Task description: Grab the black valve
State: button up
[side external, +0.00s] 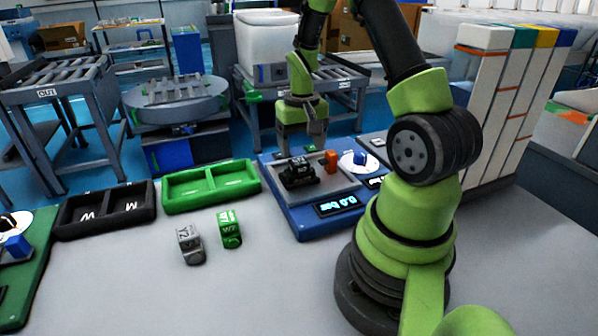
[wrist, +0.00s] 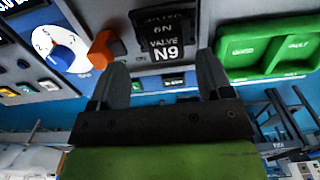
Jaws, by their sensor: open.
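The black valve (side external: 298,172) sits on the grey plate of the blue test station (side external: 312,226). In the wrist view the black valve (wrist: 160,38) shows a label reading "VALVE N9", just beyond the fingertips and between their lines. My gripper (side external: 301,146) points down above the valve, apart from it. In the wrist view my gripper (wrist: 162,66) is open, with nothing between its two dark fingers. The valve's lower part is hard to make out in the side view.
An orange block (side external: 331,161) and a white dial with a blue knob (side external: 360,158) stand right beside the valve. A green tray (side external: 165,200) and a black tray (side external: 62,232) lie left.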

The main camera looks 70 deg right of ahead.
aim_at(299, 161)
jog(key=f, duration=0.4)
jog(key=shift+w+a+f, duration=0.2)
jog(key=shift+f, duration=0.1)
jog(key=shift+c, duration=0.2)
jog(key=c, duration=0.7)
jog(key=shift+c, duration=0.2)
jog(key=shift+r, duration=0.1)
